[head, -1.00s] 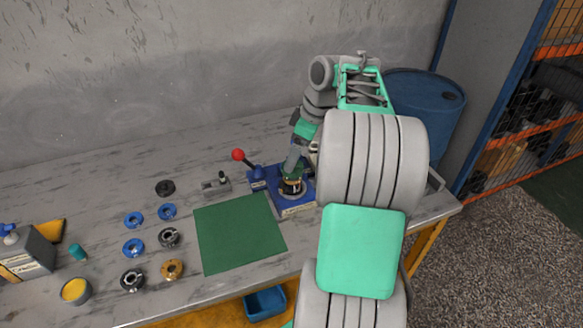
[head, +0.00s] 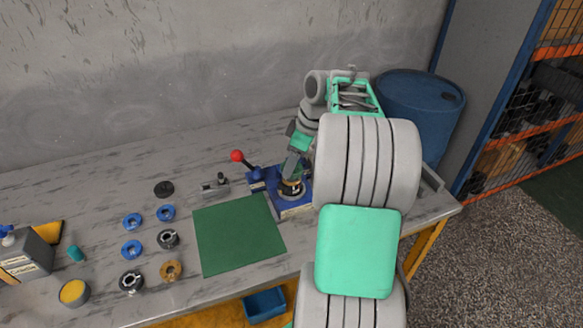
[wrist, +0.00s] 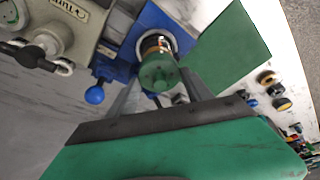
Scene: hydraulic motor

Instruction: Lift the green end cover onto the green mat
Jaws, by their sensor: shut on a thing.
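The green end cover (wrist: 157,73) is between the fingers of my gripper (wrist: 158,84) in the wrist view, and the gripper is shut on it. It lines up over the motor (wrist: 154,44), whose dark and brass-coloured parts show behind it. I cannot tell whether a gap separates them. In the head view my gripper (head: 292,170) is above the motor on the blue fixture (head: 294,208), and the cover is mostly hidden. The green mat (head: 238,236) lies flat and bare just left of the fixture; it also shows in the wrist view (wrist: 228,50).
A red-knobbed lever (head: 237,156) stands up behind the mat, at the fixture's left. A small grey block (head: 213,188) lies beyond the mat. Several blue, black and brass rings (head: 132,250) lie left of it. A blue barrel (head: 425,105) stands beyond the table.

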